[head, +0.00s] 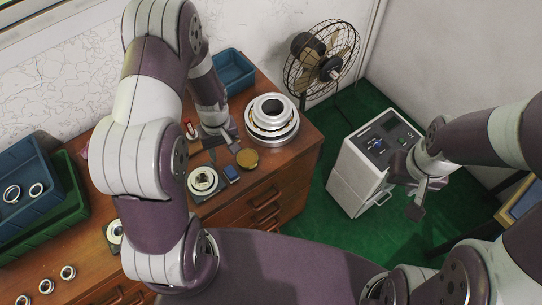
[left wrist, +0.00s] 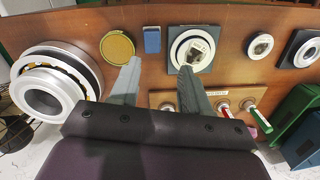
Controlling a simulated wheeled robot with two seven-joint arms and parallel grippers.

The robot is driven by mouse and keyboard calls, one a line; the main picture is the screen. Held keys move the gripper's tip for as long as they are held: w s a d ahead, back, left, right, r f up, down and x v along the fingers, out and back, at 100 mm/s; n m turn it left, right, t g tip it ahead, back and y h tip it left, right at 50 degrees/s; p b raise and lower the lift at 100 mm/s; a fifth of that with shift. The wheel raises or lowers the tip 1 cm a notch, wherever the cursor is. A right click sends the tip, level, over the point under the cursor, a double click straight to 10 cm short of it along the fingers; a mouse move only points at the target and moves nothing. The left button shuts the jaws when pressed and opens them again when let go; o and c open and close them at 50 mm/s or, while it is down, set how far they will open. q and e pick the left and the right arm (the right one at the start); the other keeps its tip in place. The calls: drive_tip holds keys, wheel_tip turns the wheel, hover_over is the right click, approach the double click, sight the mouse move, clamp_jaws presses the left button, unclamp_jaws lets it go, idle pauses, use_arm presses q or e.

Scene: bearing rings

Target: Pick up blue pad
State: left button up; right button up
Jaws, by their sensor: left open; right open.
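The blue pad (head: 231,173) is a small blue rectangle lying on the wooden cabinet top, near its front edge in the head view. It also shows in the left wrist view (left wrist: 152,39), between the line of my two fingers and beyond their tips. My left gripper (head: 223,152) is open and empty just behind the pad; its fingers also show in the left wrist view (left wrist: 159,68). They are apart from the pad. My right gripper (head: 426,197) is open and empty, out over the floor by the grey-white machine.
A round gold disc (head: 247,158) and a dark plate with a ring (head: 203,181) flank the pad. A large stacked bearing (head: 271,118) stands right. Blue bin (head: 235,72) is behind; blue and green bins (head: 75,205) are left. A fan (head: 320,60) stands beyond the cabinet.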

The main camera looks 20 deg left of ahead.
use_arm(q)
drive_tip(key=w+d+n, duration=0.1)
drive_tip(key=n+p, duration=0.1)
drive_tip(key=p, duration=0.1)
hover_over(229, 170)
drive_tip(key=shift+t, duration=0.4)
wheel_tip(229, 170, down, 8)
drive_tip(key=shift+d, duration=0.1)
wheel_tip(229, 170, down, 5)
drive_tip(key=shift+s+r+p, duration=0.1)
drive_tip(key=shift+p, duration=0.55)
drive_tip(key=shift+f, duration=0.3)
drive_tip(key=shift+c, duration=0.3)
drive_tip(key=shift+d, duration=0.1)
drive_tip(key=c, duration=0.6)
drive_tip(key=shift+c, duration=0.8)
use_arm(e)
drive_tip(key=r, duration=0.2)
drive_tip(key=a+r, duration=0.1)
drive_tip(key=shift+s+r, duration=0.2)
drive_tip(key=shift+s, duration=0.2)
